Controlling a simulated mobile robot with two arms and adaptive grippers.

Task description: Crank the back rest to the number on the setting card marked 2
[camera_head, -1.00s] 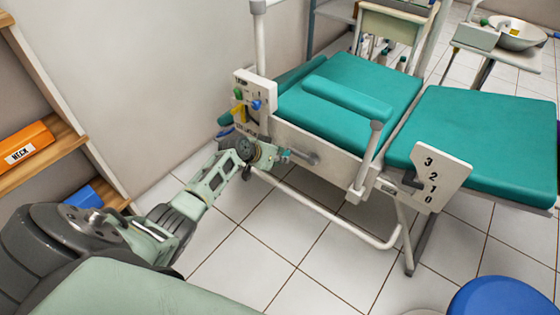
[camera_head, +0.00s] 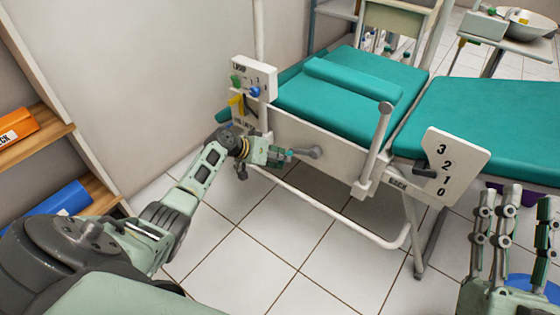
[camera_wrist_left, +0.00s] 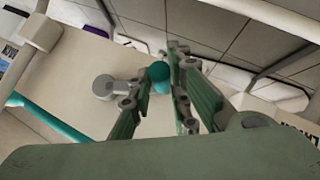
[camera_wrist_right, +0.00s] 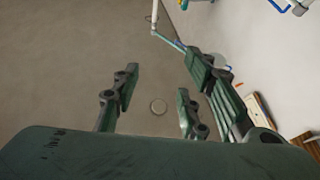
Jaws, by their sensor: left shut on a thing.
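My left gripper (camera_head: 284,155) is at the crank on the side of the chair's white frame. Its fingers are shut around the crank's teal knob (camera_wrist_left: 158,71). The grey crank arm (camera_head: 310,152) runs right from the knob to the frame; its hub (camera_wrist_left: 103,87) shows in the left wrist view. The teal back rest (camera_head: 340,90) lies nearly flat. A white scale plate (camera_head: 455,150) reads 3, 2, 1, 0 beside the label BACK, with a dark pointer (camera_head: 425,172) at its left; its exact reading is unclear. My right gripper (camera_head: 515,215) is open and empty. I cannot identify the card marked 2.
A white panel (camera_head: 268,68) with blue, green and yellow parts stands left of the chair. A wooden shelf (camera_head: 45,145) with an orange box (camera_head: 25,121) and a blue item (camera_head: 65,200) is at far left. The tiled floor (camera_head: 275,260) before the chair is clear.

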